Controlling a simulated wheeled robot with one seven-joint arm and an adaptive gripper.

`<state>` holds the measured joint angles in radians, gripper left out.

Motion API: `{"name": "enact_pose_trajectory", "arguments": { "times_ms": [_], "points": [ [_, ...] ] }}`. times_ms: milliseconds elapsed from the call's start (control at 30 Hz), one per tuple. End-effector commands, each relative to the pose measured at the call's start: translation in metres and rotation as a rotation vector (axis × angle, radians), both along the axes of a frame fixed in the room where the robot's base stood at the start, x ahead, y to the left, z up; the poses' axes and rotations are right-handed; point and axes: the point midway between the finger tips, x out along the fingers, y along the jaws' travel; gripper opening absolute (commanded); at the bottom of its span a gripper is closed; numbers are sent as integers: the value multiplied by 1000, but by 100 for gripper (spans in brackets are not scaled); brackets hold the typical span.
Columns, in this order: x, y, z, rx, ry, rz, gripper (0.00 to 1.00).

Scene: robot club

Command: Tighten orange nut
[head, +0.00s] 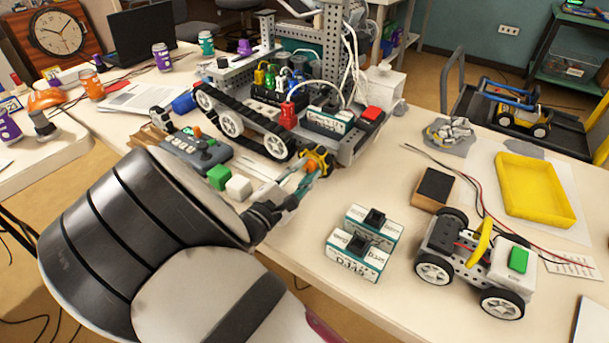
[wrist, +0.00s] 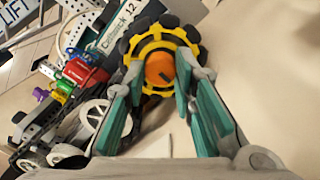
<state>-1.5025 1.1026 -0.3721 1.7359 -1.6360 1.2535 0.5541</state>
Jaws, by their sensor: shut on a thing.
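The orange nut (wrist: 159,69) is a round orange piece with a dark slot, at the middle of a yellow ring with black knobs, a wheel hub (wrist: 151,42). In the head view the yellow-and-black wheel (head: 320,157) is at the front right corner of the tracked robot (head: 262,128). My gripper (wrist: 162,77) is shut on the orange nut, with one teal-padded finger on each side of it.
Two teal-and-white boxes (head: 357,255) stand to the right. A white wheeled car (head: 470,262) and a yellow tray (head: 536,188) are further right. The table's front edge is near my arm.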

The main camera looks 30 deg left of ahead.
Motion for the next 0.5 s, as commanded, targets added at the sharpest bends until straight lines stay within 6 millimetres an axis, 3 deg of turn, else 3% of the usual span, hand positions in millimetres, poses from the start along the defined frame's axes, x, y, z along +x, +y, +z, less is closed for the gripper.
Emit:
{"name": "enact_pose_trajectory", "arguments": {
  "times_ms": [500],
  "points": [
    [-2,0,-3,129,-3,1,0]
  ]
}}
